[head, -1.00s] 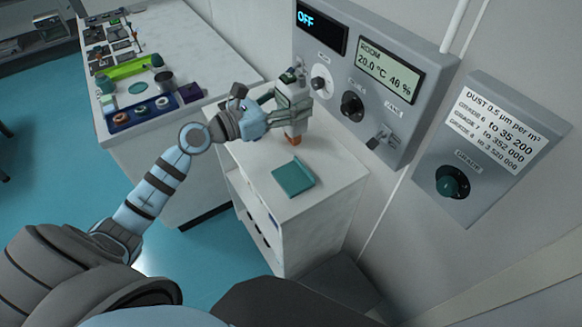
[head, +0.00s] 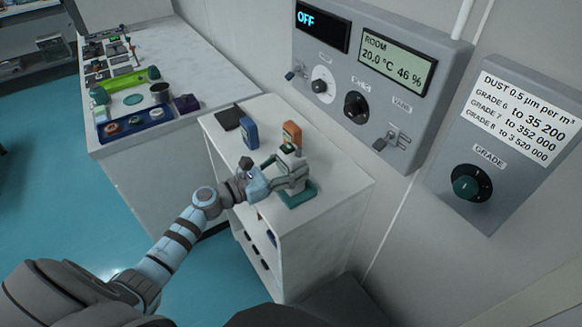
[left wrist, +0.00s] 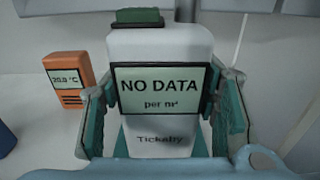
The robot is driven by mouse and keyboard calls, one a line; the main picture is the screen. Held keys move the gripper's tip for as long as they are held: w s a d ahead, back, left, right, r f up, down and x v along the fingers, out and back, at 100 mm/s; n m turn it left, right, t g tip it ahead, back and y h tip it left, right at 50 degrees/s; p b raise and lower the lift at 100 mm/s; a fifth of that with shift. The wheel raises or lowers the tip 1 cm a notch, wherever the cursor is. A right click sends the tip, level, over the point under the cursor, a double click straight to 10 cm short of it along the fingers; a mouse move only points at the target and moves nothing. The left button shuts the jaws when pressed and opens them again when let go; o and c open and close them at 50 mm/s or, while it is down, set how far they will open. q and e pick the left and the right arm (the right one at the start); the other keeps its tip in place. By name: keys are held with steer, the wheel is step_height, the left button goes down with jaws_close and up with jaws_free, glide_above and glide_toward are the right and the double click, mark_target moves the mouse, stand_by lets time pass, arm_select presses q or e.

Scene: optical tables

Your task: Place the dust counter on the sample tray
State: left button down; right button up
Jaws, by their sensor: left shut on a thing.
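The dust counter (head: 291,163) is a white box with a green top and a screen; it also shows in the left wrist view (left wrist: 160,47), reading "NO DATA per m³". My left gripper (head: 285,177) is shut on its sides. The counter looks upright over a teal square pad (head: 300,200) on the white cabinet, the likely sample tray. The gripper and counter hide part of the pad, and I cannot tell whether the counter touches it. My right gripper is not in view.
An orange meter (head: 291,133) and a blue device (head: 249,133) stand behind the counter, with a dark pad (head: 229,117) at the back left. A grey wall panel (head: 375,90) rises behind the cabinet. A bench (head: 195,65) at left holds a blue tray (head: 106,138).

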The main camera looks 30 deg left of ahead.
arm_select(q)
steer(key=c, duration=0.6)
jaws_free()
steer(key=shift+f, duration=0.1)
steer(key=shift+s+a, duration=0.1)
steer(key=shift+s, duration=0.05)
steer(key=b+v, duration=0.2)
steer(key=v, duration=0.6)
steer(key=shift+s, duration=0.15)
steer(key=p+v, duration=0.1)
steer(key=v, duration=0.2)
steer(key=shift+s+a, duration=0.15)
steer(key=shift+s, duration=0.05)
